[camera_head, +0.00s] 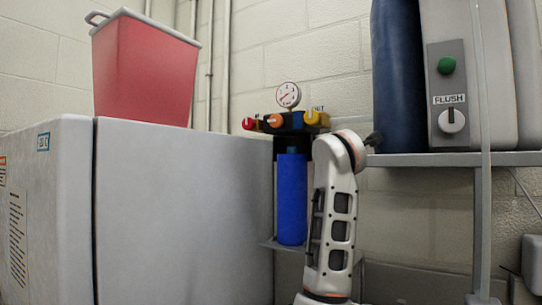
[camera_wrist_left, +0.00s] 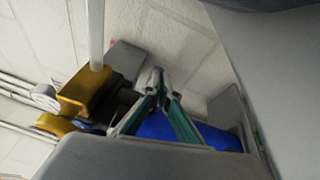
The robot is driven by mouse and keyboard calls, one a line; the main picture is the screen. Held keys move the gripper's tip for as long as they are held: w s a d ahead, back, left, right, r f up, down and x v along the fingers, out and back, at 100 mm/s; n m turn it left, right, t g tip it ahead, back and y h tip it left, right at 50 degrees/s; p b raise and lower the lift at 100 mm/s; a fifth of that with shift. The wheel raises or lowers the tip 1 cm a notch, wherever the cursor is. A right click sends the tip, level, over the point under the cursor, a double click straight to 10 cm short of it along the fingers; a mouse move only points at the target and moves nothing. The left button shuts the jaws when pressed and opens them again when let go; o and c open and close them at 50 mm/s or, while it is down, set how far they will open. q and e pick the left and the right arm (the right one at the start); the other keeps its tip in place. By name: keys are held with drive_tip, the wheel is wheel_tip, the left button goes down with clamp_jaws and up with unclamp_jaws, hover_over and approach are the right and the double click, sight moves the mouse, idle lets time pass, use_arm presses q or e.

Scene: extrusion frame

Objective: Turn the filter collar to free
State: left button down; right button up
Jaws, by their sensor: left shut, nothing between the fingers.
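The filter unit has a blue canister (camera_head: 292,200) hanging under a dark collar (camera_head: 290,144) and a head with red, orange and yellow knobs. In the left wrist view, the canister (camera_wrist_left: 205,134) lies sideways behind my fingers, and the dark collar (camera_wrist_left: 127,98) is partly hidden by them. My left gripper (camera_wrist_left: 157,76) is shut and empty, its tips beside the collar in the picture; I cannot tell whether they touch it. In the head view, a white arm link of mine stands just right of the canister, and no fingers show clearly. My right gripper is not in view.
A round gauge (camera_head: 288,95) tops the filter head. A large grey cabinet (camera_head: 185,210) fills the left, with a red bin (camera_head: 145,70) on it.

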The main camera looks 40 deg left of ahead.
use_arm(q)
drive_tip(key=v, duration=1.2)
